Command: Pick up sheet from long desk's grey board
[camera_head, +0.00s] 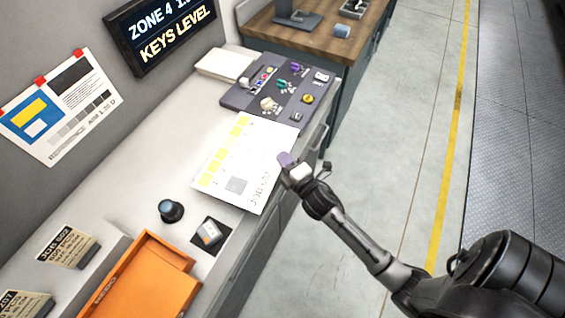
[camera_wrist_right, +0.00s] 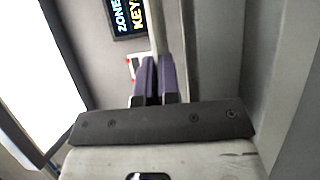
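The sheet (camera_head: 222,168) is white with yellow squares and a grey patch. In the head view it is on or just above the long desk (camera_head: 140,160), its right side reaching the front edge. The dark grey board (camera_head: 240,97), bearing several small parts, is just beyond it. My right gripper (camera_head: 287,159) is at the sheet's right edge. In the right wrist view its purple fingers (camera_wrist_right: 155,78) are almost together, with a thin pale strip between them that looks like the sheet edge-on. My left gripper is not in view.
An orange tray (camera_head: 150,278), a dark round knob (camera_head: 171,210) and a small grey block on a black pad (camera_head: 209,233) are at the near part of the desk. A white stack (camera_head: 224,64) is at the back. The floor (camera_head: 400,120) to the right is clear.

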